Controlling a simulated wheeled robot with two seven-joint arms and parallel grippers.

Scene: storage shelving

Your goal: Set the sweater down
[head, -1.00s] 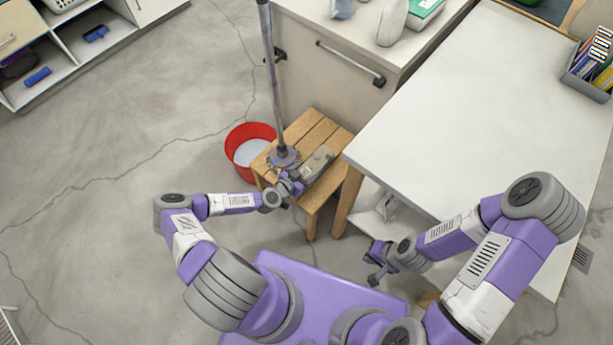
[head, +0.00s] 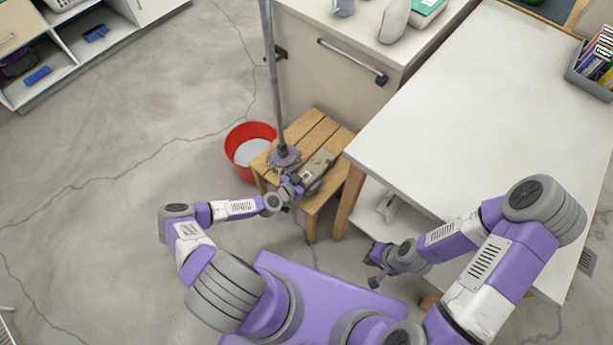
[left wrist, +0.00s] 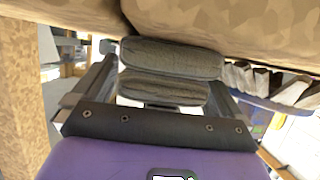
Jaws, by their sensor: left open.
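A drab olive-beige folded item, which looks like the sweater (head: 319,166), lies on the slatted wooden stool (head: 318,130). My left gripper (head: 294,188) is at the near side of the stool, low beside the item's near end. It is open; the gap between its fingers is hard to see in the head view. The left wrist view shows its grey finger pads (left wrist: 170,75) close under a tan faceted surface, which I cannot identify for sure. My right gripper (head: 372,269) hangs beside the white table's near side, away from the sweater; its jaws are too small to judge.
A grey pole (head: 270,80) stands with its round base on the stool. A red bucket (head: 238,133) is left of the stool. The white table (head: 470,100) and a white cabinet (head: 325,75) close in the right and back. The floor at left is clear.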

